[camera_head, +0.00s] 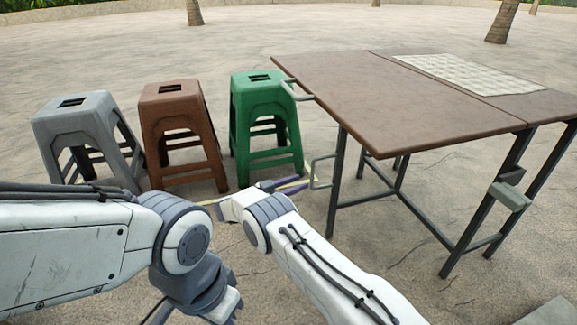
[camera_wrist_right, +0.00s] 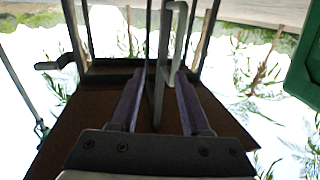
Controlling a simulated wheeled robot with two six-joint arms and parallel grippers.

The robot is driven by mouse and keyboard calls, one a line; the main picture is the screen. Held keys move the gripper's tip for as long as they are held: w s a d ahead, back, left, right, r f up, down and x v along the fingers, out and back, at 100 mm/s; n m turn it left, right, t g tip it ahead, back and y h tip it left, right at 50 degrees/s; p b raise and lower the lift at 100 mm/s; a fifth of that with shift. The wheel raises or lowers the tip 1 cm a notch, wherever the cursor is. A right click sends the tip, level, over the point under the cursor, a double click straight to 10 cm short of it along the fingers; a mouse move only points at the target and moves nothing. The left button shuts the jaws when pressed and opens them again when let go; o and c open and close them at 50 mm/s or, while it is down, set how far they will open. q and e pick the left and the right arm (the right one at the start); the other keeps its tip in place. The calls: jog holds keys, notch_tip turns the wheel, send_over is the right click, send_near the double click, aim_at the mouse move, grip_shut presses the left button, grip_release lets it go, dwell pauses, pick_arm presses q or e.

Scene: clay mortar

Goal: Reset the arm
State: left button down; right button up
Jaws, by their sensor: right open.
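My right arm (camera_head: 320,262) reaches from the lower right toward the middle of the head view. Its gripper (camera_head: 292,185) is beside the table's near left leg, close to a grey U-shaped handle (camera_head: 314,172). In the right wrist view, the gripper (camera_wrist_right: 161,78) shows two purple fingers spread apart. Grey bars show between and beyond them; I cannot tell whether they touch. My left arm (camera_head: 85,245) comes in from the left and bends down. Its gripper at the lower edge is mostly cut off, so its jaws cannot be judged.
A brown-topped folding table (camera_head: 400,97) with dark legs stands at right, a pale checked mat (camera_head: 470,72) on top. Grey (camera_head: 75,105), brown (camera_head: 172,92) and green (camera_head: 258,92) stools stand left of it. Paved ground behind is open, with tree trunks farther off.

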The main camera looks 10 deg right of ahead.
jog(key=w+r+n+t+y, duration=0.85)
jog(key=r+y, duration=0.25)
jog(key=r, duration=0.2)
jog(key=s+d+f+n+g+y, duration=0.15)
jog(key=s+g, duration=0.25)
jog(key=s, duration=1)
jog(key=s+f+n+g+y+p, duration=0.1)
jog(key=s+f+n+g+y, duration=0.2)
jog(key=s, duration=1)
jog(key=s+d+f+n+g+y, duration=0.15)
jog(key=s+g, duration=0.35)
jog(key=s, duration=0.9)
jog(key=s+a+r+n+g+p, duration=0.1)
jog(key=s+a+r+n+p, duration=0.1)
jog(key=s+a+r+p, duration=0.4)
jog(key=s+a+r+n+g+y+p, duration=0.1)
jog(key=s+a+r+n+p, duration=0.25)
jog(key=r, duration=0.45)
jog(key=s+a+r+n+g+p, duration=0.1)
jog(key=s+a+r+n+p, duration=0.1)
jog(key=s+a+r+p, duration=0.4)
notch_tip(320, 180, up, 37)
jog(key=w+d+p, duration=0.2)
jog(key=p, duration=3.3)
jog(key=shift+w+d+m+p, duration=0.25)
jog(key=shift+w+m+p, duration=0.05)
jog(key=shift+w+p, duration=0.1)
